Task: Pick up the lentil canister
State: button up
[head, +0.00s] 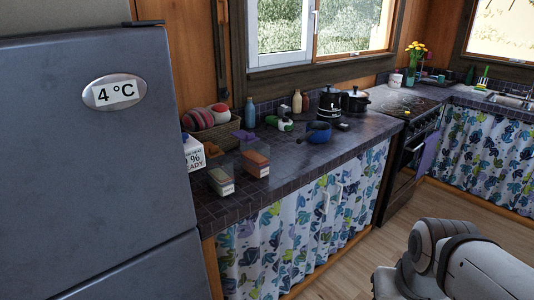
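Two small clear-sided canisters stand on the dark tiled counter (290,172), near its front left end. The right canister (256,163) shows orange-red contents, which look like lentils. The left canister (221,181) shows duller brown contents and a pale lower part. No label on either can be read, so I cannot be sure which holds lentils. Both stand apart from each other. My arm shows at the bottom right, over the floor and well away from the canisters. My gripper is not in view.
A grey fridge (90,170) fills the left side. A white printed box (194,154) and a basket (222,130) stand behind the canisters. A blue pan (319,132), bottles and dark pots (331,102) are farther right. Wooden floor (345,270) lies open before the curtained counter.

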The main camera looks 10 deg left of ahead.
aim_at(255, 157)
jog(key=i, duration=1)
jog(key=u, duration=0.05)
